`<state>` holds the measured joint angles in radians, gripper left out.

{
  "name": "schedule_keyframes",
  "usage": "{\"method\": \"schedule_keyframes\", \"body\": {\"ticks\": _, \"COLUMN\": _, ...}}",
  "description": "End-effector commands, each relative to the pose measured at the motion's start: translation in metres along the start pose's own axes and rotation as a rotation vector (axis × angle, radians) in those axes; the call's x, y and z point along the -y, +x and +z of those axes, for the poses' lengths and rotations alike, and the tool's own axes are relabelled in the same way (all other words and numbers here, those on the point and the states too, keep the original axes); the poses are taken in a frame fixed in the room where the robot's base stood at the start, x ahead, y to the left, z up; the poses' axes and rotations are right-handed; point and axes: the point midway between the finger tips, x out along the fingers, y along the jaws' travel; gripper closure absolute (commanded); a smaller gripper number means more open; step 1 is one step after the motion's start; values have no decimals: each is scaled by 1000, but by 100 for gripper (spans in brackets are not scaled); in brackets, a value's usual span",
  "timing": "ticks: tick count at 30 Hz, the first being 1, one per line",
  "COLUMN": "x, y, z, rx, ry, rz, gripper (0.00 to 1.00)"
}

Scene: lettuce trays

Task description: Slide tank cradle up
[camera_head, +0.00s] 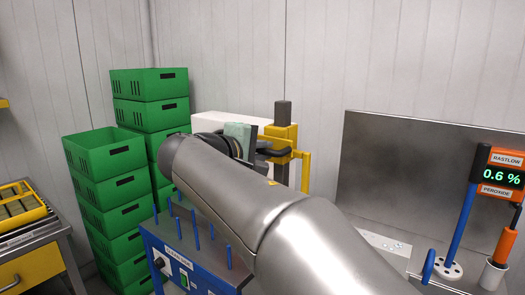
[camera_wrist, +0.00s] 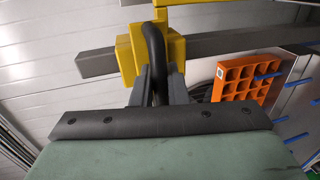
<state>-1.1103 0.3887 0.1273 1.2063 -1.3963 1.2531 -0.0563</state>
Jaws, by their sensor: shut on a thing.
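The yellow tank cradle (camera_head: 281,131) sits around a dark upright post (camera_head: 283,112) in the head view, behind the end of my arm. In the wrist view the cradle (camera_wrist: 124,54) is at the top, around the grey post (camera_wrist: 97,64), which runs across the picture. A black curved handle (camera_wrist: 153,45) stands out from the cradle. My gripper (camera_wrist: 157,98) is shut on this handle, with a grey finger on either side of it. In the head view my gripper (camera_head: 272,154) is dark and partly hidden by my arm.
Green crates (camera_head: 150,84) are stacked left of my arm. A blue bench (camera_head: 200,262) with upright blue pegs stands below it. A white box (camera_head: 205,121) is behind the arm. A metal panel (camera_head: 385,165) and an orange display (camera_head: 503,175) are at right. The wrist view shows an orange rack (camera_wrist: 244,82).

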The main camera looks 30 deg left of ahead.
Motion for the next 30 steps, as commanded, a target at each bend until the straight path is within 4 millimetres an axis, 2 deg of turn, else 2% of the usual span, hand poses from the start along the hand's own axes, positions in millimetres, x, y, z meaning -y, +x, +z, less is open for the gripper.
{"method": "schedule_keyframes", "body": {"ticks": 1, "x": -7, "y": -2, "z": 0, "rx": -4, "ry": 6, "rz": 11, "gripper": 100}}
{"method": "schedule_keyframes", "body": {"ticks": 8, "x": -9, "y": -2, "z": 1, "rx": -5, "ry": 8, "rz": 15, "gripper": 100}}
{"method": "schedule_keyframes", "body": {"ticks": 9, "x": -10, "y": -2, "z": 1, "rx": -6, "ry": 9, "rz": 15, "gripper": 78}}
{"method": "schedule_keyframes", "body": {"ticks": 10, "x": -10, "y": -2, "z": 1, "rx": -5, "ry": 9, "rz": 15, "gripper": 70}}
{"method": "schedule_keyframes", "body": {"ticks": 22, "x": -5, "y": -7, "z": 0, "rx": -3, "ry": 5, "rz": 8, "gripper": 69}}
{"method": "schedule_keyframes", "body": {"ticks": 26, "x": -4, "y": -25, "z": 0, "rx": -6, "ry": 4, "rz": 8, "gripper": 69}}
{"method": "schedule_keyframes", "body": {"ticks": 30, "x": -4, "y": -58, "z": -1, "rx": -8, "ry": 5, "rz": 9, "gripper": 69}}
